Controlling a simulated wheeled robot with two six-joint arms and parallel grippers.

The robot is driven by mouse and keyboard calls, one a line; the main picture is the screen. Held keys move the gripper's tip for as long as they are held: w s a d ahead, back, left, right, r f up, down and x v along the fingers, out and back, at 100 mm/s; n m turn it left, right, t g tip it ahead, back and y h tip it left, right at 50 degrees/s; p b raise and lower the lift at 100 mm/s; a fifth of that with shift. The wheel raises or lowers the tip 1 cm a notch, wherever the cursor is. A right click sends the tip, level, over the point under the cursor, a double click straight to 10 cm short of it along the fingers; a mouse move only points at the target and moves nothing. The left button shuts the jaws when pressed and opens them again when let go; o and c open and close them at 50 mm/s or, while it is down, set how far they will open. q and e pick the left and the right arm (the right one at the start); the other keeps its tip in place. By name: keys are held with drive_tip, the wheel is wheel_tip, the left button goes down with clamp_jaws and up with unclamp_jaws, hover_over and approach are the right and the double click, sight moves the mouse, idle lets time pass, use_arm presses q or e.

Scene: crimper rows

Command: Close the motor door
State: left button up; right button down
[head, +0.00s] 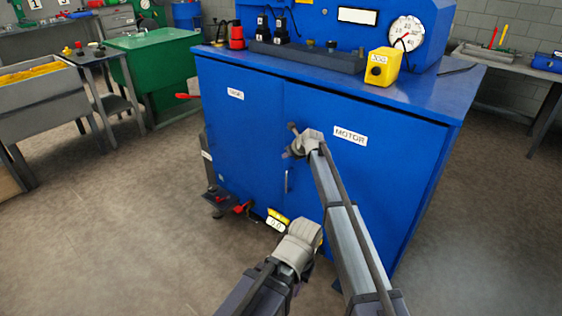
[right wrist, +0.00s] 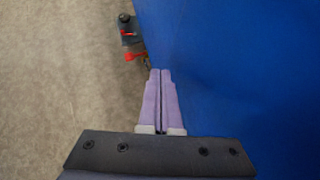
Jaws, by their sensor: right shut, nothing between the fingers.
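The motor door (head: 365,175) is the right-hand blue door of the cabinet, with a white MOTOR label. It looks flush or nearly flush with the cabinet front; I cannot tell whether a small gap is left. A thin upright handle (head: 286,181) is near its left edge. My right gripper (head: 294,150) is at the door's upper left part, near the seam. In the right wrist view its purple fingers (right wrist: 160,75) are shut and empty, beside a blue surface (right wrist: 240,80). Contact is unclear. My left gripper (head: 305,240) is low in front of the cabinet, its fingers hidden.
The left blue door (head: 238,140) stands beside the motor door. A yellow box (head: 382,68) sits on the cabinet top (head: 440,95). Floor is clear to the right.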

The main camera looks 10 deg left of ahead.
drive_tip(key=shift+w+d+m+h, duration=0.15)
drive_tip(key=shift+w+d, duration=0.15)
drive_tip(key=shift+w, duration=0.35)
drive_tip(key=shift+w+d+m+h, duration=0.15)
drive_tip(key=shift+w+d, duration=0.15)
drive_tip(key=shift+w, duration=0.3)
use_arm(q)
drive_tip(key=shift+w, duration=0.35)
use_arm(e)
drive_tip(key=shift+w+d+r, duration=0.1)
drive_tip(key=shift+w+d, duration=0.05)
drive_tip(key=shift+w, duration=0.1)
